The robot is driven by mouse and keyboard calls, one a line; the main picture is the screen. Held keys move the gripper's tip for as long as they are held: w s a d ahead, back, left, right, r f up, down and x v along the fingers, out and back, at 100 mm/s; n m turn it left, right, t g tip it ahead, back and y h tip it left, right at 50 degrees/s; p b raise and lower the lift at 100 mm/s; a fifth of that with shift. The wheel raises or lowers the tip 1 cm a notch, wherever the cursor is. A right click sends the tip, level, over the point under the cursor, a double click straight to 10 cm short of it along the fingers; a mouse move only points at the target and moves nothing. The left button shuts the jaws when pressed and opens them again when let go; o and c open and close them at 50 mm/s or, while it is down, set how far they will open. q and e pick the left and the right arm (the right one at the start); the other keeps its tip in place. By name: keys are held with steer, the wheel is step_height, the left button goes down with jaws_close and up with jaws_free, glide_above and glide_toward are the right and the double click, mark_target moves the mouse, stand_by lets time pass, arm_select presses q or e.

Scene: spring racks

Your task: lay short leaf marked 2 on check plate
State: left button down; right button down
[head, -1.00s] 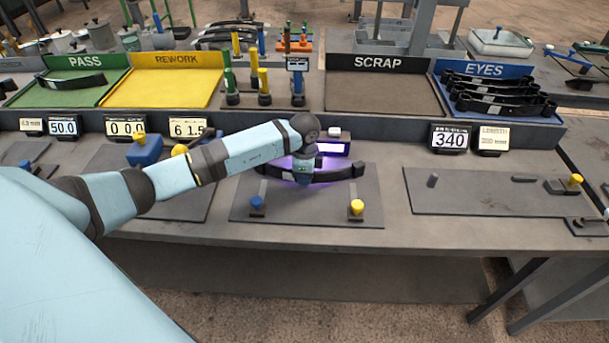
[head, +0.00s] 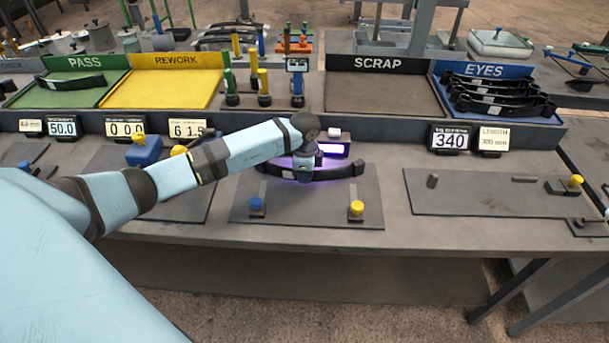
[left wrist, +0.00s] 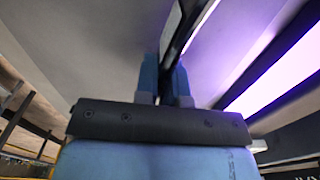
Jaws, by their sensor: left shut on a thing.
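A dark curved leaf (head: 338,173) is over the grey check plate (head: 345,208) in the middle of the bench, in front of a purple-lit lamp box (head: 333,149). My left gripper (head: 303,174) is shut on the leaf near its middle. In the left wrist view the two blue fingers (left wrist: 166,82) pinch the leaf (left wrist: 182,35) between them. I cannot tell whether the leaf touches the plate or hangs just above it. No mark 2 is readable on it. My right gripper is not in view.
Behind are the green PASS (head: 70,90), yellow REWORK (head: 165,85), SCRAP (head: 380,95) and blue EYES (head: 540,68) trays. Another plate (head: 480,200) at right is mostly bare.

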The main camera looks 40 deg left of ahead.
arm_select(q)
steer(key=shift+w+a+r, duration=0.1)
steer(key=shift+w, duration=0.05)
stand_by(0.3)
steer(key=shift+f, duration=0.2)
steer(key=c, duration=0.7)
jaws_free()
steer(key=shift+f, duration=0.2)
steer(key=shift+o, duration=0.2)
steer(key=shift+r, duration=0.15)
steer(key=shift+r+p, duration=3.15)
steer(key=shift+r, duration=0.85)
